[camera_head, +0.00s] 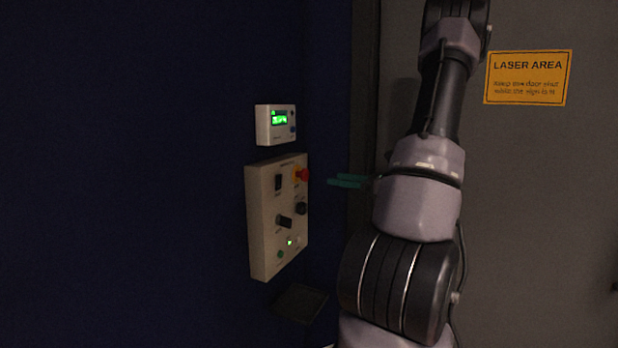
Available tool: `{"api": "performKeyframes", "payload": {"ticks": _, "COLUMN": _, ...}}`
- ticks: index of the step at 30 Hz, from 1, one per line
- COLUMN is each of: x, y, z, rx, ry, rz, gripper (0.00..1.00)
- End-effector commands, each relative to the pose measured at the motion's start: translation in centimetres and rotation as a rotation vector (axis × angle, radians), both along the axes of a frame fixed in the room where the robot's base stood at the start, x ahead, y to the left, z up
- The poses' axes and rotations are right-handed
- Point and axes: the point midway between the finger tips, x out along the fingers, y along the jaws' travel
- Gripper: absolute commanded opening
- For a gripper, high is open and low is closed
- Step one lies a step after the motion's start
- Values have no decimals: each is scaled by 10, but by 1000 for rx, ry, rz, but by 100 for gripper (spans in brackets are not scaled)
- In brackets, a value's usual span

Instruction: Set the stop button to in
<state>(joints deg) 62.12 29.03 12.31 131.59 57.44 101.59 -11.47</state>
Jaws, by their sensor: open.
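The stop button (302,175) is a red mushroom head on a yellow base. It sits at the upper right of a beige control panel (262,226) on the dark blue wall. It stands out from the panel face; whether it is in or out I cannot tell. My gripper (332,182) shows only as thin green fingers to the right of the button, pointing left towards the panel. A gap shows between the fingertips and the button. The fingers are apart and hold nothing visible. The rest of the gripper is hidden behind my arm.
The panel also carries a dark rocker switch (278,183), black knobs (284,222) and small green lights. A white box with a green display (276,124) is above it. A dark flat piece (299,303) lies below. A grey door with a yellow sign (528,77) is at right.

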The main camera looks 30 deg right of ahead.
Motion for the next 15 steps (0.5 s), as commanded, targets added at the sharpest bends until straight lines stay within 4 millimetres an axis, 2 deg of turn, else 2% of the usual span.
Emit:
{"api": "performKeyframes", "payload": {"ticks": 9, "x": 46, "y": 39, "z": 0, "rx": -3, "ry": 0, "rz": 8, "gripper": 81}}
{"api": "performKeyframes", "payload": {"ticks": 15, "x": 68, "y": 55, "z": 0, "rx": -3, "ry": 2, "rz": 5, "gripper": 81}}
